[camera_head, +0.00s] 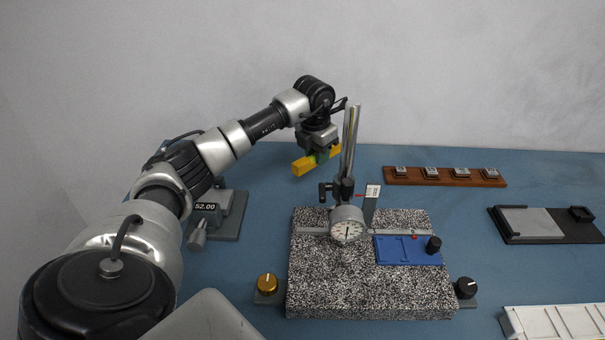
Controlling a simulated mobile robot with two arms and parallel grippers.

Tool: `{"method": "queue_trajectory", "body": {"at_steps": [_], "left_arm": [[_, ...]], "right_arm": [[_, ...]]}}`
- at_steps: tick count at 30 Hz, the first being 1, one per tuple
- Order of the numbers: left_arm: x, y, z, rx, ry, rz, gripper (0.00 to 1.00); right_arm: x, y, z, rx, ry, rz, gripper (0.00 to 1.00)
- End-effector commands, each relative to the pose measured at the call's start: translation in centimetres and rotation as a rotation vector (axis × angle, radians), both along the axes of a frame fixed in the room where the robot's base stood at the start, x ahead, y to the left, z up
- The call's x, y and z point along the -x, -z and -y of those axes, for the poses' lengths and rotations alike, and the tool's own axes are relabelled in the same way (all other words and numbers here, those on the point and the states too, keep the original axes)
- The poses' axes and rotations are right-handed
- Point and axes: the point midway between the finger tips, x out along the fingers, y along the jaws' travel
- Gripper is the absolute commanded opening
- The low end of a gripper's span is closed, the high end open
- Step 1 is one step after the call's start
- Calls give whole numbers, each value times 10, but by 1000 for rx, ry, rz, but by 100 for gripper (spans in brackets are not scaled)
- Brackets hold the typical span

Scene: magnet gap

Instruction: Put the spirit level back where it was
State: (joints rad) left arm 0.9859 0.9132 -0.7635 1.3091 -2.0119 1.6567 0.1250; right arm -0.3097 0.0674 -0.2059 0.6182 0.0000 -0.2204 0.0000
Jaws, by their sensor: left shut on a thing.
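The spirit level (304,166) is a yellow bar with a green patch near its middle. My left gripper (320,154) is shut on it near the middle and points down. The level is in the air behind the granite block, left of the upright post. Its right end is close to the post in the picture; I cannot tell the gap. The gripper hides part of the bar. My right gripper is not in view.
A speckled granite block (330,290) bears a steel post (350,140), a dial gauge (347,228) and a blue plate (395,252). A gold knob (267,283) and a black knob (466,287) flank it. A wooden rack (445,178) stands back right. Blue table between is clear.

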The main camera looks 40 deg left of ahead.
Motion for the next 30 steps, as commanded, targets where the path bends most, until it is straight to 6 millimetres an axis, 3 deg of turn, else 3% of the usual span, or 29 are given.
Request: {"method": "queue_trajectory", "body": {"at_steps": [3, 9, 20, 30], "left_arm": [[16, 14, -19, -1, -1, -3, 0], [27, 25, -33, 1, 2, 1, 0], [28, 65, -33, 2, 3, 0, 0], [27, 69, -33, 1, 3, 2, 0]], "right_arm": [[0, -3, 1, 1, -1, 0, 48], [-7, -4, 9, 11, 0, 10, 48], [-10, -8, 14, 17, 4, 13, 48], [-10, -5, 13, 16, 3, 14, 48]]}}
